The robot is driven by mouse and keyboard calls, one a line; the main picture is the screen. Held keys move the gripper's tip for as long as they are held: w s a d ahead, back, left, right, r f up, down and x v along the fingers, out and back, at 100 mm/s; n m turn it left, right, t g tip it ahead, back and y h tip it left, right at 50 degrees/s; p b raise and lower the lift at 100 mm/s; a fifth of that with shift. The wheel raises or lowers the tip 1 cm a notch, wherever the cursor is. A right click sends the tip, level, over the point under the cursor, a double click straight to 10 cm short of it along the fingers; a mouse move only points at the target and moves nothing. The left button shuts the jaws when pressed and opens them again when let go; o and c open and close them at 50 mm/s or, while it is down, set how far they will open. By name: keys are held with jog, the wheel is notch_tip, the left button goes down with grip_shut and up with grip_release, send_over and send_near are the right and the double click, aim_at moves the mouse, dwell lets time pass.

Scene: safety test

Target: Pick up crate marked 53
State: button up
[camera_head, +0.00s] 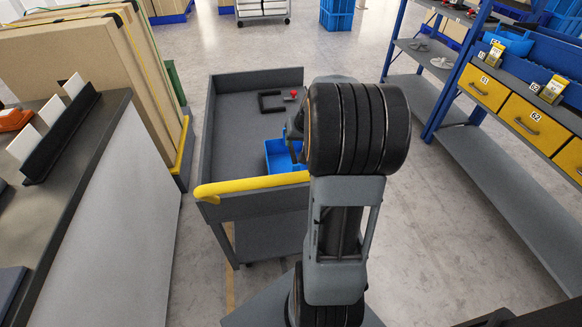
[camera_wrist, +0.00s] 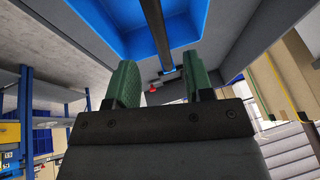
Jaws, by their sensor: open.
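A blue crate (camera_head: 280,156) sits in the grey cart, partly hidden behind my arm. I see no number on it. In the wrist view a blue crate (camera_wrist: 95,12) fills the top, with a dark bar (camera_wrist: 157,30) running across it. My gripper (camera_wrist: 159,64) is open, its two green fingers apart on either side of the bar's line. I cannot tell whether either finger touches the bar or crate. In the head view my arm hides most of the gripper.
The grey cart (camera_head: 228,130) has a yellow handle (camera_head: 250,186) at its near edge. A black bracket and red knob (camera_head: 293,94) lie in it. A shelf (camera_head: 500,165) with yellow drawers (camera_head: 483,88) and blue bins stands right. Boxes and a counter (camera_head: 95,115) stand left.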

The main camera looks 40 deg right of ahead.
aim_at(292, 148)
jog(key=shift+b+x, duration=0.55)
jog(key=shift+x, duration=3.15)
jog(key=shift+w+d, duration=0.1)
jog(key=shift+r, duration=0.1)
jog(key=shift+c, duration=0.5)
grip_shut()
